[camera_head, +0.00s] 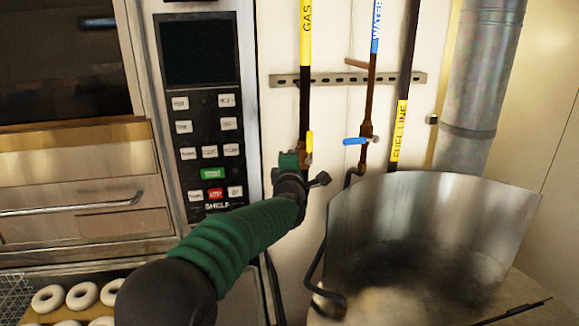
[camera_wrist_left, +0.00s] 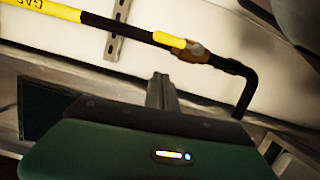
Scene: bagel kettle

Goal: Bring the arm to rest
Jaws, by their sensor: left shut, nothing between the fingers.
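My left arm, in a green sleeve, reaches up from the bottom of the head view. Its gripper (camera_head: 289,160) is beside the gas pipe (camera_head: 306,80), at the height of the yellow valve handle (camera_head: 309,142). In the left wrist view the gripper's fingers (camera_wrist_left: 162,90) are together with nothing between them. The yellow handle (camera_wrist_left: 172,40) shows beyond the fingertips, lying along the pipe, with a visible gap in the picture. My right gripper is in neither view.
A large metal kettle (camera_head: 430,210) stands at the lower right. A water pipe with a blue handle (camera_head: 355,141) is right of the gas pipe. An oven control panel (camera_head: 205,120) is behind my arm. Bagels (camera_head: 82,295) lie on a tray at the lower left.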

